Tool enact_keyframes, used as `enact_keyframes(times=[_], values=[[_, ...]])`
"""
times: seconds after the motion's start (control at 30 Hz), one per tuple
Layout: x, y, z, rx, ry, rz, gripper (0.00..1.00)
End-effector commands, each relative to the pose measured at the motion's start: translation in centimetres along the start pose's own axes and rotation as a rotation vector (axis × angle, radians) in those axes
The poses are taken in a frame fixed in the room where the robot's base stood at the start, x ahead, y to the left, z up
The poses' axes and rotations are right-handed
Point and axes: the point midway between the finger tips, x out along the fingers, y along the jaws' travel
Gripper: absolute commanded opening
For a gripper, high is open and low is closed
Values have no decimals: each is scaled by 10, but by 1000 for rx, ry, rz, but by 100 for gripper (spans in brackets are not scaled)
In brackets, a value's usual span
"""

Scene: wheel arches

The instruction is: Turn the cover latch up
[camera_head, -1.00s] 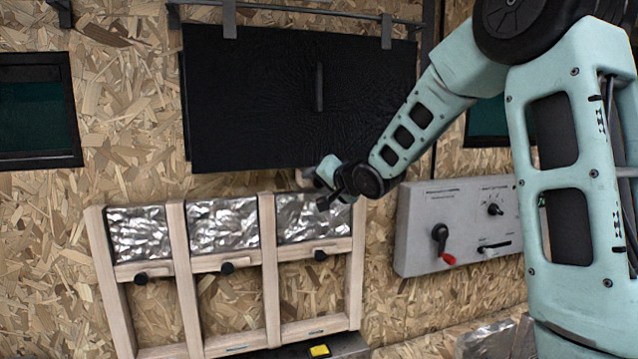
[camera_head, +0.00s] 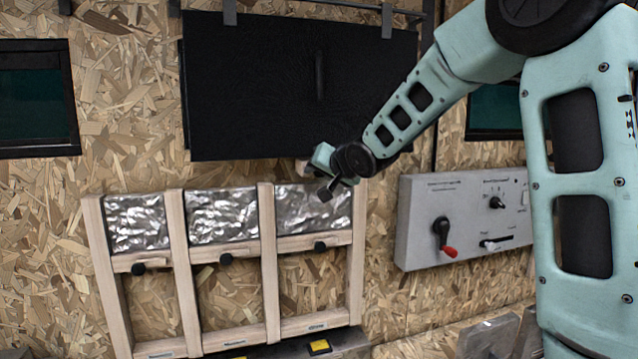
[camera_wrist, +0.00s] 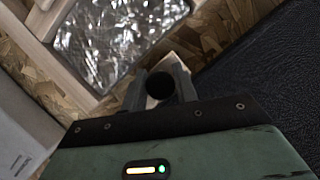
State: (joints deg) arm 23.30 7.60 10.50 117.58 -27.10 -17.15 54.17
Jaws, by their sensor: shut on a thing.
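My gripper (camera_head: 327,190) is at the upper right corner of the wooden frame, just below the black panel. In the wrist view the two fingers (camera_wrist: 160,92) are closed around a dark round part (camera_wrist: 161,85). I cannot tell whether that part is the cover latch, and its lower side is hidden. The wooden frame (camera_head: 175,250) has three foil windows, with a black knob below each: left (camera_head: 139,268), middle (camera_head: 225,259) and right (camera_head: 320,246). My gripper is above the right knob and apart from it. The right foil window also shows in the wrist view (camera_wrist: 115,35).
The black panel (camera_head: 255,90) hangs from a rail above and carries a vertical bar handle (camera_head: 319,75). A grey control box (camera_head: 420,225) with a red-tipped handle (camera_head: 446,246) is right of the frame. Chipboard wall is clear between frame and box.

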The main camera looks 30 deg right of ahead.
Motion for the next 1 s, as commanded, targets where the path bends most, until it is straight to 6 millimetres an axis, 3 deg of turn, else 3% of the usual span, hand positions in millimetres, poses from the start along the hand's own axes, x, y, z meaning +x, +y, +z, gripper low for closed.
enact_keyframes(times=[0.33,1.0], values=[[2,4,4,-165,2,69,6],[2,2,5,-304,-1,124,6]])
